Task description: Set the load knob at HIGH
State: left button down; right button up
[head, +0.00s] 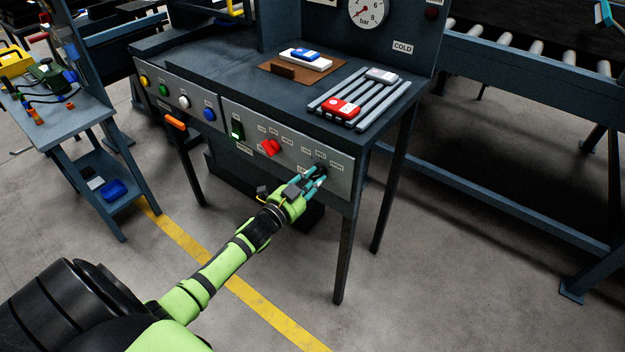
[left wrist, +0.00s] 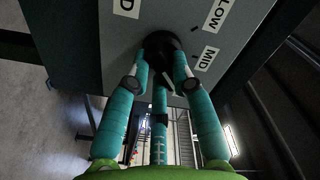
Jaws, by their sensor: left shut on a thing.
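The load knob (head: 320,167) is a dark round knob near the right end of the grey control panel (head: 338,187) on the press's front. My left gripper (head: 313,178) has its teal fingers shut around it. In the left wrist view, the fingers (left wrist: 162,70) close on the black knob (left wrist: 165,46) from several sides. The labels LOW (left wrist: 215,16) and MID (left wrist: 207,58) show beside it. The HIGH label is not readable, and the fingers hide much of the knob, so I cannot tell its setting. My right gripper is not in view.
A red block (head: 341,108) and a grey block (head: 382,75) lie on the slatted rack above. A table leg (head: 345,250) stands below the panel. A roller conveyor (head: 540,58) runs at right.

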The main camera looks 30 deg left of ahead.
pick_arm(q)
jog(key=shift+m, duration=0.3)
jog(key=c, duration=1.1)
grip_release()
jog(key=shift+o, duration=0.2)
jog(key=shift+s, duration=0.1)
jog(key=s+a, duration=0.1)
jog(key=s, duration=1)
jog(key=shift+s, duration=0.4)
jog(key=shift+f, duration=0.1)
